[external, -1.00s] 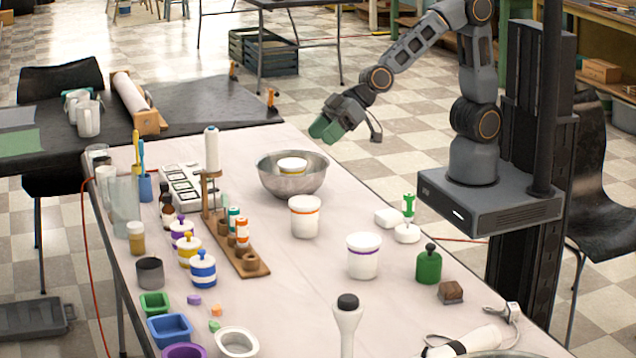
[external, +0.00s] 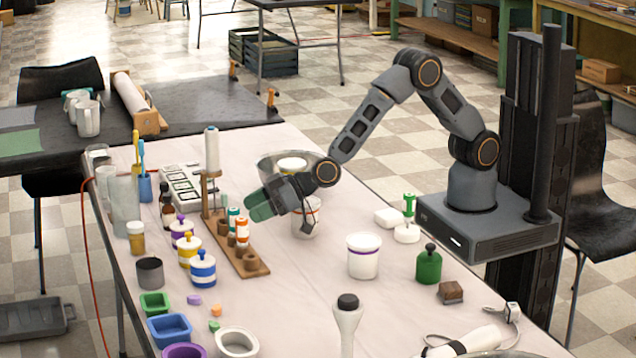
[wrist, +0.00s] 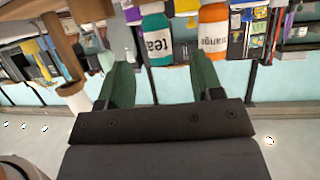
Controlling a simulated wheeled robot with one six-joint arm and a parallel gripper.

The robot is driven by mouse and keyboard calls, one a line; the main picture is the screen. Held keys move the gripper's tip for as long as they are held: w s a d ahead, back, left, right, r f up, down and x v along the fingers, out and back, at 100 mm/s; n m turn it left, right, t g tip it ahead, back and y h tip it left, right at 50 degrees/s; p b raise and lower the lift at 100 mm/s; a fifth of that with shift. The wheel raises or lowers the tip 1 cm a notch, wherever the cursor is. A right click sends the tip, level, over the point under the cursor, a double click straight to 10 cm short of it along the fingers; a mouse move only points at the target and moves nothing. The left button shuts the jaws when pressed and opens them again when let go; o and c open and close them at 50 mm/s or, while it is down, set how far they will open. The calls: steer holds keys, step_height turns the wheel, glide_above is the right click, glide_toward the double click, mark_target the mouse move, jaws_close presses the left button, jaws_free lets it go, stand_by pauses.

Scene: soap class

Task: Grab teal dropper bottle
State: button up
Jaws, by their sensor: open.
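The teal dropper bottle (external: 234,219) has a teal body and a white label. It stands in the wooden rack (external: 256,270), beside an orange bottle (external: 243,233). In the wrist view the teal bottle (wrist: 156,40) is at the top, ahead of the space between my fingers, with the label partly reading "tea". The orange bottle (wrist: 214,34) is just right of it, ahead of the right finger. My gripper (external: 258,206) has green fingers, open and empty, pointing left toward the bottles. The fingertips (wrist: 160,68) look apart from both bottles.
A metal bowl (external: 270,163) and a white jar with an orange band (external: 306,228) stand close to my wrist. Several striped pots (external: 203,272) stand front left.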

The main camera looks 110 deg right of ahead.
mark_target(233, 216)
steer(key=shift+x, duration=2.9)
steer(key=shift+d+r, duration=0.15)
steer(key=c, duration=1)
steer(key=shift+r, duration=0.15)
